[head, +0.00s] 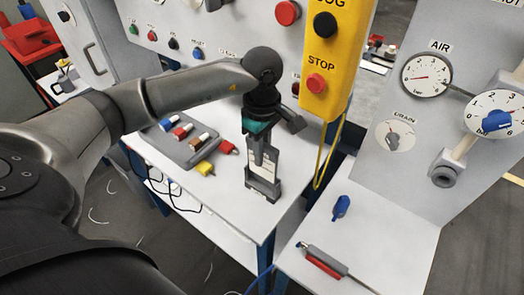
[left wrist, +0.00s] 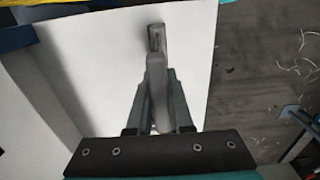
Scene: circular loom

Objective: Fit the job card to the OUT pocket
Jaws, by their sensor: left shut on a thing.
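My left gripper (head: 261,158) points down over the small white table and is shut on a thin upright card, which I take to be the job card (head: 272,160). In the left wrist view my left gripper (left wrist: 158,100) has its fingers on both sides of this pale card (left wrist: 157,75), seen edge-on. Below it a dark grey holder (head: 264,188) with a light, printed face stands on the table near its front corner. Whether this is the OUT pocket, and whether the card is inside it or just above, I cannot tell. My right gripper is not in view.
A grey tray (head: 172,151) with several coloured pieces lies left of the holder, a yellow connector (head: 204,168) and a red one (head: 227,147) beside it. A yellow STOP pendant (head: 331,50) hangs close behind on the right. A blue piece (head: 341,206) and a red-handled tool (head: 323,263) lie on the right shelf.

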